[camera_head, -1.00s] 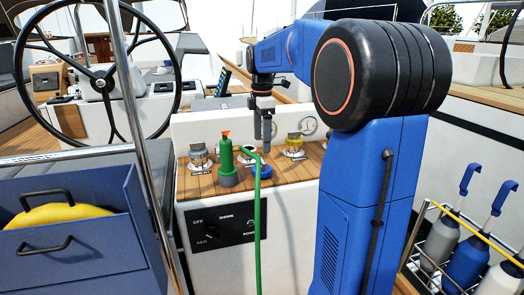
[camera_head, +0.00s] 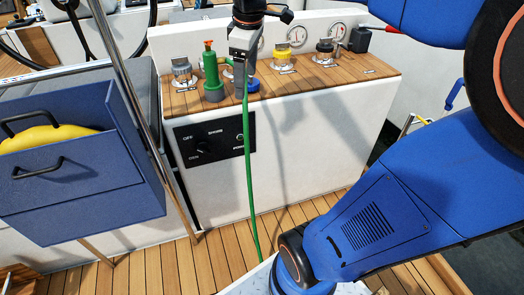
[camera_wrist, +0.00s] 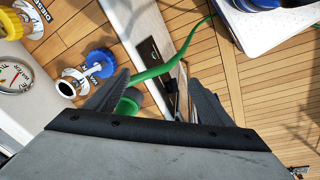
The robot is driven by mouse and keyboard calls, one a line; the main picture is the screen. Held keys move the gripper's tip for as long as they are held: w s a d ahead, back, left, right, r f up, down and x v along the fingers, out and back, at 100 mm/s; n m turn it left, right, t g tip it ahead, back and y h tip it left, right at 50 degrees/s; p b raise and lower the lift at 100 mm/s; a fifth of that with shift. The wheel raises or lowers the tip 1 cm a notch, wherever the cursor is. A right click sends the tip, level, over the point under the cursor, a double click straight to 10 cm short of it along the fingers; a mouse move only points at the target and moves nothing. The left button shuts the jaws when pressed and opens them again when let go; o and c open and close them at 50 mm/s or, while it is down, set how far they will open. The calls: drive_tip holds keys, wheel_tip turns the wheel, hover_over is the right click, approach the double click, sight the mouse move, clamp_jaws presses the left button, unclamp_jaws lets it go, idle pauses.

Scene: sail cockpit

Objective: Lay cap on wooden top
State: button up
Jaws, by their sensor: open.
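The blue cap (camera_head: 253,84) is at the front of the wooden top (camera_head: 345,75), right of a green hose nozzle (camera_head: 211,76). In the wrist view the blue cap (camera_wrist: 100,62) is beside a white open filler neck (camera_wrist: 67,88), with a short tether between them. I cannot tell whether its whole underside rests on the wood. My gripper (camera_head: 242,88) hangs just left of the cap in the head view and partly hides the filler. In the wrist view my gripper (camera_wrist: 158,92) is open with spread fingers; the cap is outside them, beyond the left finger.
A green hose (camera_head: 250,180) hangs down the console front, close to my gripper. A yellow cap (camera_head: 283,48) and a black cap (camera_head: 324,46) stand farther right on the top. A blue drawer box (camera_head: 75,165) and steel pole (camera_head: 135,110) are at left.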

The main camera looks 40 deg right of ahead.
drive_tip(key=s+a+f+m+t, duration=0.1)
drive_tip(key=s+a+f+m, duration=0.2)
drive_tip(key=s+f, duration=0.3)
drive_tip(key=s+a+f+m+t, duration=0.1)
drive_tip(key=s+a+f+m, duration=0.2)
drive_tip(key=s, duration=0.7)
wheel_tip(320, 180, down, 3)
drive_tip(key=shift+s+m+t, duration=0.15)
drive_tip(key=shift+m+t, duration=0.15)
drive_tip(key=shift+m, duration=0.8)
